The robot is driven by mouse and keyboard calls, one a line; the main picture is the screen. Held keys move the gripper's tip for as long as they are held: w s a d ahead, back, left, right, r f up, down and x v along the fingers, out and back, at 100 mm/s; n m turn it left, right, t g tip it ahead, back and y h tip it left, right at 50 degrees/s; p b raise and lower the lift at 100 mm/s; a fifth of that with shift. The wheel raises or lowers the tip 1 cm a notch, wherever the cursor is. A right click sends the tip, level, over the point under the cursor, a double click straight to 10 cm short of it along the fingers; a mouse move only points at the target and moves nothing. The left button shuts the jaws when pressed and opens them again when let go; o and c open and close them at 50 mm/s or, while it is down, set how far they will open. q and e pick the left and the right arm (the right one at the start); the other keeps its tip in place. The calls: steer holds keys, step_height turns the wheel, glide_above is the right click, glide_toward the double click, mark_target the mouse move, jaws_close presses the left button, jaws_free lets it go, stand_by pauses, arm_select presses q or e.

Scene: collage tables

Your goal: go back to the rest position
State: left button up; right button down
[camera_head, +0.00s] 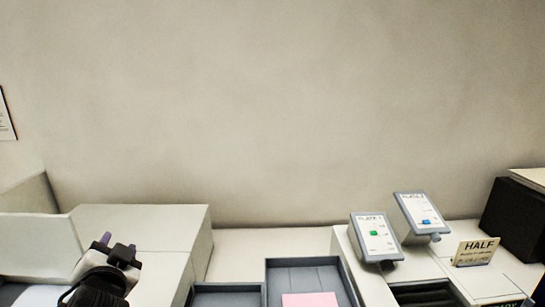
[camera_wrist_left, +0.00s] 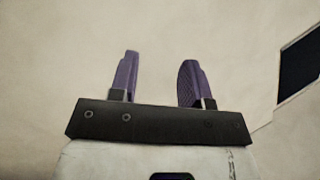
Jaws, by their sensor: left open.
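My left gripper (camera_head: 119,247) is at the lower left of the head view, raised in front of a white box-like unit. In the left wrist view its two purple fingers (camera_wrist_left: 158,78) stand apart with nothing between them. Behind them is only pale wall, with a dark panel at the right edge. My right gripper does not show in either view.
Grey trays (camera_head: 272,283) stand at the bottom middle, one holding a pink sheet (camera_head: 310,299). Two tilted display panels (camera_head: 376,237) (camera_head: 421,215) and a "HALF" sign (camera_head: 475,252) stand at the right. A black box (camera_head: 515,220) is at far right. The wall above is bare.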

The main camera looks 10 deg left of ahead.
arm_select(q)
steer(key=s+d+f+g+h+p, duration=0.1)
steer(key=s+d+f+g+h, duration=0.15)
steer(key=s+d+f, duration=0.4)
steer(key=s+d+f+g+h+p, duration=0.1)
steer(key=s+d+f+h+p, duration=0.2)
steer(key=f, duration=0.6)
steer(key=s+d+f+g+h+p, duration=0.1)
steer(key=s+f+g, duration=0.3)
steer(key=s+f, duration=0.5)
steer(key=s+d+f+n+g+h+p, duration=0.1)
steer(key=s+d+f+g, duration=0.2)
steer(key=s+f, duration=0.7)
steer(key=s+g, duration=0.1)
steer(key=s, duration=0.5)
steer(key=shift+h, duration=0.35)
steer(key=shift+c, duration=0.4)
